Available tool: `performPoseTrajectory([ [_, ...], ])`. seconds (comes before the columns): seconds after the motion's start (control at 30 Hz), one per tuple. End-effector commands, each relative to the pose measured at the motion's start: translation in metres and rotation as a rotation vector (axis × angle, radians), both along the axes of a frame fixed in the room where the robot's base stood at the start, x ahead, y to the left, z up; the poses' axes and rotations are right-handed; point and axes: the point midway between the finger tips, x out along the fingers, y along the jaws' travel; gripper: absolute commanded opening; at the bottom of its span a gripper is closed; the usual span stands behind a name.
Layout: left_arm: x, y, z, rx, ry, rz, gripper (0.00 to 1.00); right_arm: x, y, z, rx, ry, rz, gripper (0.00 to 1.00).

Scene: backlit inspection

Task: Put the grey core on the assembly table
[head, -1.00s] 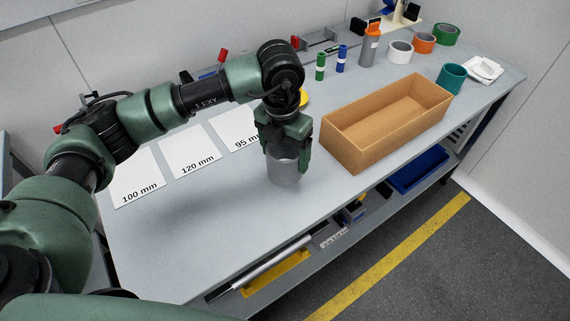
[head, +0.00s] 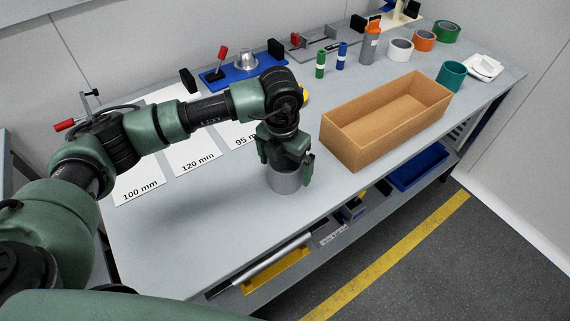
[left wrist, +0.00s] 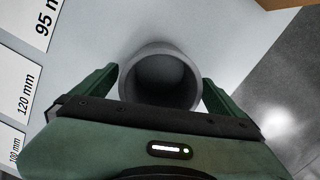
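The grey core (head: 285,182) is a short hollow tube. It stands upright on the pale assembly table (head: 210,240), near the front edge and left of the cardboard box. My left gripper (head: 285,167) points down over it, its fingers spread on either side of the core's upper part. In the left wrist view the core's open end (left wrist: 160,78) lies between the two fingertips (left wrist: 160,85), with a narrow gap showing at the left finger. The gripper looks open around the core. My right gripper is not in view.
An open cardboard box (head: 385,120) stands right of the core. Size cards, such as the 120 mm card (head: 196,158), lie behind my left arm. Tape rolls, markers and a blue fixture (head: 243,72) line the back. The table's front left is clear.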

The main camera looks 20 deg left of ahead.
Motion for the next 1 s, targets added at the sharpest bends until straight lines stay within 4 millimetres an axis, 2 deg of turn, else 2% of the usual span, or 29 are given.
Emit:
performPoseTrajectory([
  [0.2,0.000,0.000,0.006,0.000,0.000,0.000,1.00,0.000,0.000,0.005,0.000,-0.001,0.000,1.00],
  [0.27,0.000,0.000,0.009,-0.001,-0.003,0.000,1.00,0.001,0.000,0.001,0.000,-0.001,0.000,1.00],
  [0.37,0.000,0.001,0.025,0.000,-0.004,0.000,1.00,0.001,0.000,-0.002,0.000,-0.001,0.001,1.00],
  [0.7,-0.005,0.002,0.097,0.000,-0.005,-0.001,1.00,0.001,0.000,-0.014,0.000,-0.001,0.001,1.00],
  [0.83,-0.007,0.002,0.113,0.000,-0.002,0.000,1.00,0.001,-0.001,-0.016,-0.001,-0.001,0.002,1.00],
  [1.0,-0.008,0.002,0.123,0.000,-0.001,0.000,1.00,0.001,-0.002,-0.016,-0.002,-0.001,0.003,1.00],
])
